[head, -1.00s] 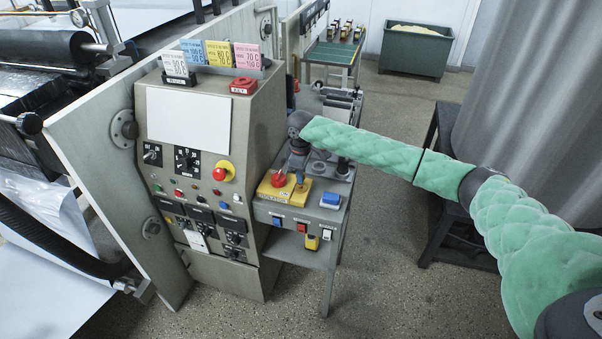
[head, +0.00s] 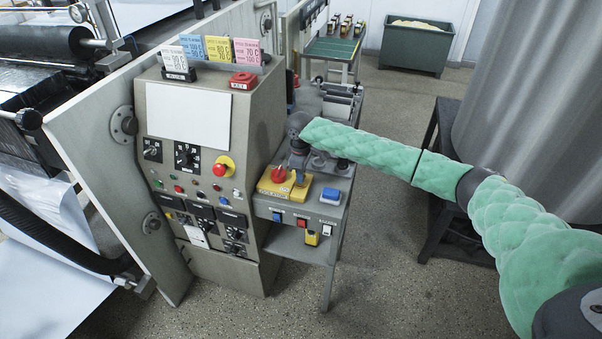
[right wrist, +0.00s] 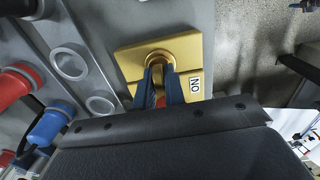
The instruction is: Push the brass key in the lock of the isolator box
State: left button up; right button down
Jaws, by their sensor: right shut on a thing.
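The yellow isolator box (head: 267,189) stands on the small grey side table, with a red knob (head: 279,174) on its top. My right gripper (head: 300,179) points down at the right part of the box. In the right wrist view its dark blue fingers (right wrist: 164,88) are close together at the round brass lock (right wrist: 158,57) on the yellow box (right wrist: 128,60). The gripper is shut on the brass key, which the fingers mostly hide. I cannot tell how deep the key sits. My left gripper is out of view.
The grey control cabinet (head: 196,140) stands close on the left. Red (right wrist: 18,84) and blue (right wrist: 50,126) cylindrical parts are near the gripper.

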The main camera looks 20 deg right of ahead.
jog(key=shift+f, duration=0.2)
jog(key=c, duration=1.4)
grip_release()
